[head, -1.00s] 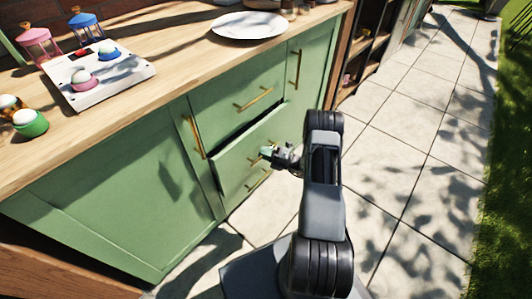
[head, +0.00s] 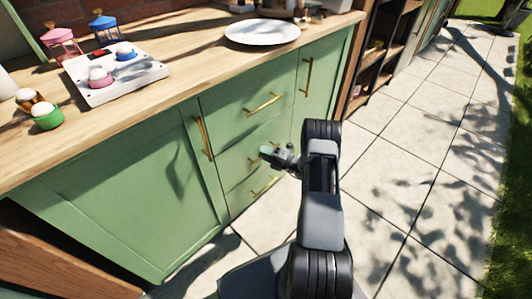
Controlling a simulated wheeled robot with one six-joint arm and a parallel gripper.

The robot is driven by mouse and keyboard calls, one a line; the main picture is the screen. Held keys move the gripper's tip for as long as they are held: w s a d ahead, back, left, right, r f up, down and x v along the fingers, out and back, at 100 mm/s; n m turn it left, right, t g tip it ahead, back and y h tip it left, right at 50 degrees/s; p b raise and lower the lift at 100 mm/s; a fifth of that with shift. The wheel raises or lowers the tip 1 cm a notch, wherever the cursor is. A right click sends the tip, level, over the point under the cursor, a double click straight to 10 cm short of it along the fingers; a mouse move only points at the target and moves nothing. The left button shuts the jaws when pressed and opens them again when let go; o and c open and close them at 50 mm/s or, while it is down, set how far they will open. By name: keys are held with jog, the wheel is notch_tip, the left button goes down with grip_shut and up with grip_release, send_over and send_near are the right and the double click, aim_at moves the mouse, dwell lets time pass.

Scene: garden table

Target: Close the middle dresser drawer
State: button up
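The green dresser (head: 120,205) has a stack of drawers with brass handles. The top drawer (head: 235,100) is flush, with its handle (head: 263,104) showing. The middle drawer (head: 235,155) now looks flush or nearly flush with the front; no dark gap shows above it. My gripper (head: 268,153) is in front of the middle drawer, at or very near its face, and hides part of it. Whether it touches the drawer, and whether its fingers are open or shut, is too small to tell. The lower drawer's handle (head: 266,185) shows below my gripper.
The wooden top bears a white plate (head: 262,32), a white board (head: 115,82) with egg cups, a green cup (head: 47,117) and pink and blue lanterns. Stone paving (head: 405,150) to the right is clear. Open shelves (head: 380,55) stand beyond the dresser.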

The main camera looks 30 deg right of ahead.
jog(key=shift+a+f, duration=0.1)
jog(key=shift+f, duration=0.15)
jog(key=shift+s+d+f, duration=0.1)
jog(key=shift+s+d, duration=0.2)
jog(key=shift+d, duration=0.1)
jog(key=p+v, duration=0.2)
jog(key=v, duration=1)
jog(key=shift+s+d+r+p, duration=0.2)
jog(key=shift+s+d+p, duration=0.1)
jog(key=shift+s+p, duration=0.05)
